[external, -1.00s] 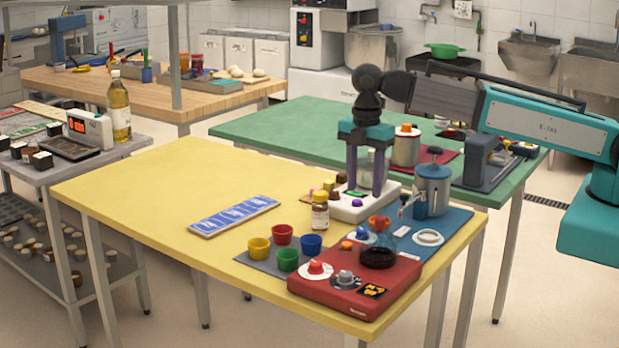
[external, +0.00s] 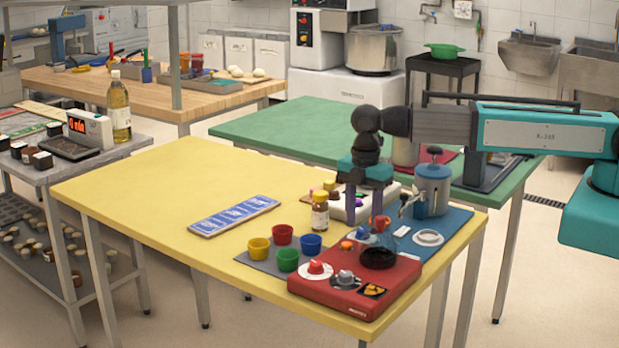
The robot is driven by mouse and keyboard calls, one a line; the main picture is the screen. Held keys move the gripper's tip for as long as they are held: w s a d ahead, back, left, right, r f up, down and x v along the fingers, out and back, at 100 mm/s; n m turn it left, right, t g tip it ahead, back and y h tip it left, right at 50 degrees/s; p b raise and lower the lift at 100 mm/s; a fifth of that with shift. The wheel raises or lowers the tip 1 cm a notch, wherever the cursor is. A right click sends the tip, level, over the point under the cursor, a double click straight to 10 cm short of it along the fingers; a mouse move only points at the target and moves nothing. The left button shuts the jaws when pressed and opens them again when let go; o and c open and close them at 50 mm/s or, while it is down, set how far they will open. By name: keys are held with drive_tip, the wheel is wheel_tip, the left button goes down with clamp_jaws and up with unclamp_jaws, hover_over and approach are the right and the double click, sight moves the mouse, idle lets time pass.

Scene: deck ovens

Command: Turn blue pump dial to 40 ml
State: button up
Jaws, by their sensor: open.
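The blue dial (external: 362,234) sits on a pale round plate on the blue mat (external: 452,222), near the right end of the yellow table. The grey-blue pump canister (external: 432,190) stands upright behind it to the right. My gripper (external: 363,224) points down, open, its two purple fingers on either side of the dial in the picture. I cannot tell whether the fingers touch the dial. The dial's scale marks and setting are too small to read, and the fingers partly cover the plate.
A red box (external: 340,300) with red and grey knobs stands just in front, with an orange-topped flask (external: 381,240) close to my fingers. A brown bottle (external: 320,211) and a white scale (external: 385,195) are near. The table's left part (external: 140,190) is clear.

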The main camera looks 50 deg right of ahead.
drive_tip(key=shift+f, duration=0.8)
drive_tip(key=c, duration=1.1)
drive_tip(key=shift+o, duration=0.2)
